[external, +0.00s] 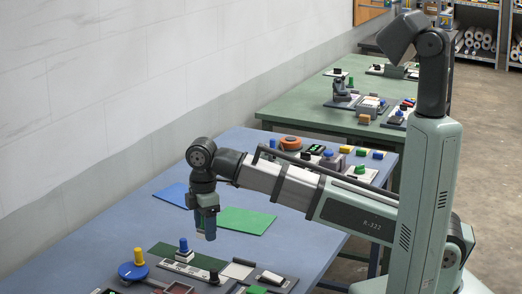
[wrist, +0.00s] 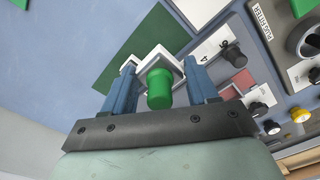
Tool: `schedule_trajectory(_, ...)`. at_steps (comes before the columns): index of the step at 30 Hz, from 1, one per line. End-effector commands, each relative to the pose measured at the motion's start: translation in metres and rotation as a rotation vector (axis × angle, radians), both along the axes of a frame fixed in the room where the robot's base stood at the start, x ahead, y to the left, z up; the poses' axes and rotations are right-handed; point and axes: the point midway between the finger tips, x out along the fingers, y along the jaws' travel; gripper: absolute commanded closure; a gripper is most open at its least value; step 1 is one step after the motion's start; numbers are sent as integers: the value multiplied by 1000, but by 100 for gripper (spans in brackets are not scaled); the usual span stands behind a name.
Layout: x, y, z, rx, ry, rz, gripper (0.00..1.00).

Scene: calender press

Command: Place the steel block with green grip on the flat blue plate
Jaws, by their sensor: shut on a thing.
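The steel block with green grip (wrist: 160,88) is between the blue fingers of my gripper (wrist: 161,72) in the wrist view. My gripper is shut on it, and the pale block body shows beyond the green grip. In the external view my gripper (external: 206,224) points down above the blue table, in front of the flat green plate's left end; the held block cannot be made out there. The flat blue plate (external: 172,195) lies on the table behind and left of my gripper, partly hidden by it. I cannot make out the blue plate in the wrist view.
A flat green plate (external: 248,221) lies right of my gripper. A dark green panel (wrist: 128,52) shows beyond the held block. A blue-knobbed block (external: 184,253) and a yellow-knobbed blue disc (external: 133,271) stand in front. Several knobbed parts sit at the table's back.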

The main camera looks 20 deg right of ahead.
Motion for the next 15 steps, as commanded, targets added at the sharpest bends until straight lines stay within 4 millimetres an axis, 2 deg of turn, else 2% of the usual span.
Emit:
schedule_trajectory(5,4,-3,5,0,0,-8,75)
schedule_trajectory(8,15,-10,5,0,0,-29,75)
schedule_trajectory(11,34,-22,3,0,0,-65,75)
schedule_trajectory(15,70,-41,-1,-1,1,-130,75)
